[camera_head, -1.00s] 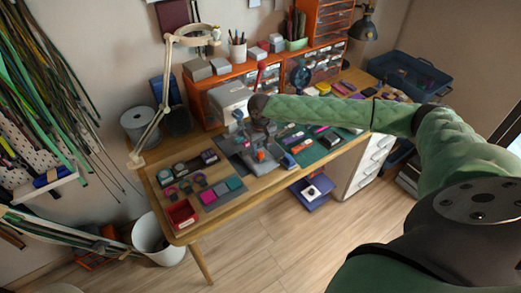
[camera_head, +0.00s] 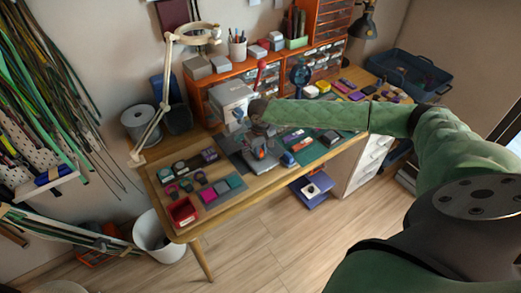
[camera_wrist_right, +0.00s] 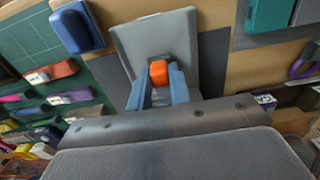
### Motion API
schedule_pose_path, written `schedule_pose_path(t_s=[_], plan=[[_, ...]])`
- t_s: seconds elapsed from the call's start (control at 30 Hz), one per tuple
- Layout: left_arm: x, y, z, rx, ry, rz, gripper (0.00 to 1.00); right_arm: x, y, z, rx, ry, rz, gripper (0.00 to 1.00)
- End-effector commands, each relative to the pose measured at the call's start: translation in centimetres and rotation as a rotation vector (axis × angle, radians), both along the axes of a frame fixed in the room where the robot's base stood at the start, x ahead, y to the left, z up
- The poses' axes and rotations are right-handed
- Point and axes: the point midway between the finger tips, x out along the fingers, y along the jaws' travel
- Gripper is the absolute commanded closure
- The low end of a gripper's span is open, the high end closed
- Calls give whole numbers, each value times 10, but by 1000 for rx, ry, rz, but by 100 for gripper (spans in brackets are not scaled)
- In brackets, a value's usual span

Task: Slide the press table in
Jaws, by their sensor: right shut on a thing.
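The press (camera_head: 234,98) is a pale boxy machine at the back of the wooden workbench. Its press table is a grey plate with an orange knob (camera_head: 259,154), low in front of the press. In the right wrist view the grey plate (camera_wrist_right: 188,30) lies flat behind the orange knob (camera_wrist_right: 159,73). My right gripper (camera_wrist_right: 160,88) has its two blue-grey fingers on either side of the knob, shut on it. In the head view my green right arm reaches in from the right and hides part of the press front. My left gripper is not in view.
A red tray (camera_head: 183,212) and coloured blocks lie on the bench's left part. A green cutting mat (camera_head: 318,150) with small items lies right of the press. A lamp arm (camera_head: 157,125) stands at the left. A blue item (camera_wrist_right: 80,27) sits close to the plate.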

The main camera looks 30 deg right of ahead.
Motion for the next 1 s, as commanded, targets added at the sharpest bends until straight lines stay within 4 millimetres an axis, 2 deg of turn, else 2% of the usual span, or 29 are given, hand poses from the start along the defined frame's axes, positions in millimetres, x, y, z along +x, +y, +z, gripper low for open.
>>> schedule_pose_path(t_s=[0.2,0.4,0.8,0.83,0.9,1.0], plan=[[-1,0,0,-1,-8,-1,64,21,2,1,0,-1,-1,100],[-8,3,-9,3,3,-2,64,39,3,1,0,-1,-2,100],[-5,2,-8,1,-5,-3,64,44,3,1,0,-2,-2,100],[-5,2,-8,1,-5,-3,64,44,3,1,0,-2,-2,74],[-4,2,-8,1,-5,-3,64,44,3,1,0,-2,-2,60],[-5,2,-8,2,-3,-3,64,44,3,1,0,-1,-1,58]])
